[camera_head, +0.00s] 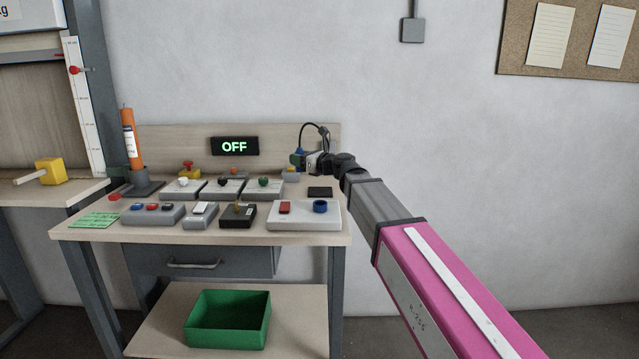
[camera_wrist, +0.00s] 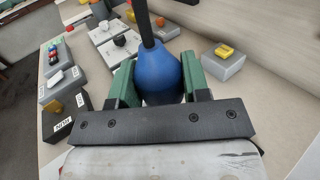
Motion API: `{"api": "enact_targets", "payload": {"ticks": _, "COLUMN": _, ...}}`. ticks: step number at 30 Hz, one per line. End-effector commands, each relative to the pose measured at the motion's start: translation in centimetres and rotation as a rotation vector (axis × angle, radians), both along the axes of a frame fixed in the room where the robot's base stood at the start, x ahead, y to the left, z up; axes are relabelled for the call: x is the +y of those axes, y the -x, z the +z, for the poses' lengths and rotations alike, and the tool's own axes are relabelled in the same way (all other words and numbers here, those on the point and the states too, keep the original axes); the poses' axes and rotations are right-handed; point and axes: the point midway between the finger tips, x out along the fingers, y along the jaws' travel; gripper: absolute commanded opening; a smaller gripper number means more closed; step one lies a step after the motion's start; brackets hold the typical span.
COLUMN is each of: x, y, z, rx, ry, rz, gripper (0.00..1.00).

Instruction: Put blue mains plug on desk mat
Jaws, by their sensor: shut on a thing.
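The blue mains plug (camera_wrist: 158,74) is between the green fingers of my gripper (camera_wrist: 158,66), with its dark cable rising from the top in the wrist view. My gripper (camera_head: 299,161) is shut on the plug, and a small blue part of the plug (camera_head: 298,152) shows in the head view, above the back right of the workbench. The cable loops up and over toward my wrist. A flat dark square (camera_head: 320,191), which looks like the desk mat, lies on the bench to the right, below my gripper in the picture. The plug's lower end is hidden by my gripper.
Grey switch boxes (camera_head: 183,189) and a white box with red and blue parts (camera_head: 303,214) crowd the bench. A yellow-topped grey block (camera_wrist: 223,58) stands close to the gripper. An orange tube (camera_head: 131,140) stands at left. A green bin (camera_head: 228,319) sits below.

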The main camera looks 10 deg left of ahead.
Motion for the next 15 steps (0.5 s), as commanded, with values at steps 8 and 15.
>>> {"api": "enact_targets", "payload": {"ticks": 8, "x": -4.0, "y": -4.1, "z": -3.3, "rx": 0.000, "ry": 0.000, "rz": -0.002, "gripper": 0.19}}
{"api": "enact_targets", "payload": {"ticks": 15, "x": -5.6, "y": -5.5, "z": -4.7, "rx": -0.002, "ry": 0.001, "rz": 0.000, "gripper": 0.19}}
